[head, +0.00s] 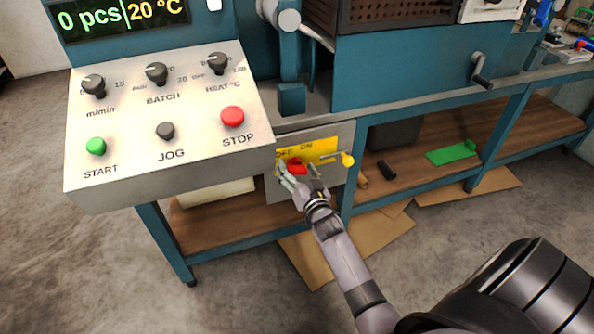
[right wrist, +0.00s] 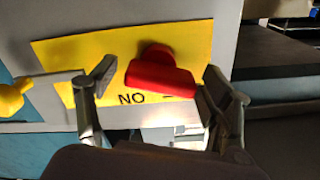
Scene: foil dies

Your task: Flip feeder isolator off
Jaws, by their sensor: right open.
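The feeder isolator is a red handle (head: 297,167) on a yellow plate (head: 322,150) marked OFF at left and ON at right, on a grey box under the bench top. In the right wrist view the picture is turned over, and the red handle (right wrist: 160,78) lies between my fingers. My right gripper (head: 302,173) is open around it. In the wrist view the right finger is at the handle's end, perhaps touching; the left finger stands apart from it. I cannot tell which mark the handle points to. My left gripper is not in view.
A yellow-knobbed lever (head: 346,159) sticks out just right of the plate. The control panel (head: 165,125) with dials and START, JOG and STOP buttons overhangs at upper left. A crank (head: 482,72) is on the machine at right. A shelf (head: 400,172) holds a green piece (head: 453,153).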

